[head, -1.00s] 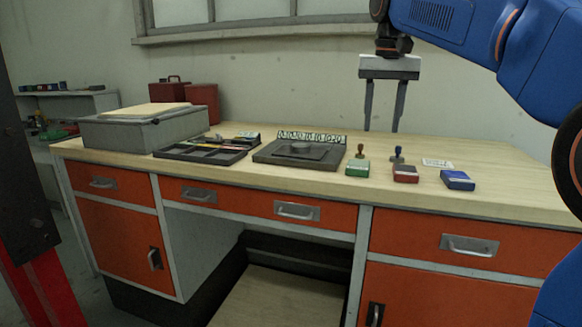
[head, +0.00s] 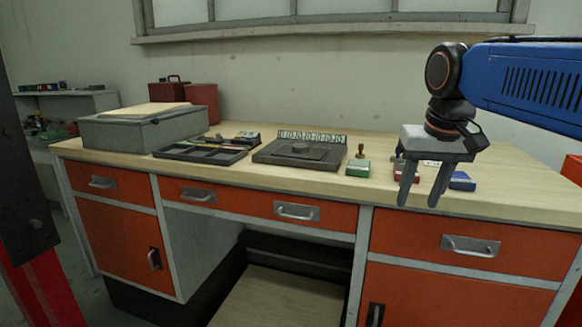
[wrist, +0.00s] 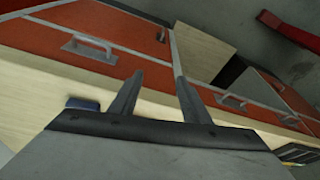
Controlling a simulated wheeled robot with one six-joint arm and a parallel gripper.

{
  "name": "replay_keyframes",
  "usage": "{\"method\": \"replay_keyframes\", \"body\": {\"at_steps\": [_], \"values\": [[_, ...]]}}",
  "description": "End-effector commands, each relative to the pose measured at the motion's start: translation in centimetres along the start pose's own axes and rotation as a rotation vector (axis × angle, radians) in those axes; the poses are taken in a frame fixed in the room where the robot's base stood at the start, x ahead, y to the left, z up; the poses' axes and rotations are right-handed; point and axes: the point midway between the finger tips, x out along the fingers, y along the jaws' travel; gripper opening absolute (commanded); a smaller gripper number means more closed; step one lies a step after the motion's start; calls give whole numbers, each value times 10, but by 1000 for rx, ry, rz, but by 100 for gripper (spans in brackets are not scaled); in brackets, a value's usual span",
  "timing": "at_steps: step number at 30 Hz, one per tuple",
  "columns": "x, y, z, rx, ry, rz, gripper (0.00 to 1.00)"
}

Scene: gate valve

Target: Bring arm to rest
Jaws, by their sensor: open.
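My gripper (head: 423,190) hangs from the blue arm at the right of the head view. Its two grey fingers point down and stand apart, with nothing between them. It appears in front of the right part of the desk (head: 520,200), hiding parts of the red and blue boxes behind it. In the wrist view my gripper (wrist: 155,100) also shows two spread, empty fingers, with the desk's front edge and orange drawers beyond them.
A green ink box (head: 358,168) with a stamp, a dark plate (head: 300,152), a black tray (head: 200,152) and a grey case (head: 145,130) sit on the desk. A blue box (head: 462,181) lies right of my gripper. A window (head: 330,12) is above.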

Motion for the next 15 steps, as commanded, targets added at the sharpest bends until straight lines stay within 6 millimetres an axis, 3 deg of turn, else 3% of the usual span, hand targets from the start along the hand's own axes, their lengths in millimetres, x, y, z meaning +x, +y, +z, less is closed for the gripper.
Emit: {"method": "replay_keyframes", "body": {"at_steps": [3,15], "values": [[25,11,42,-15,25,-3,43],[126,37,170,-69,114,-7,43]]}}
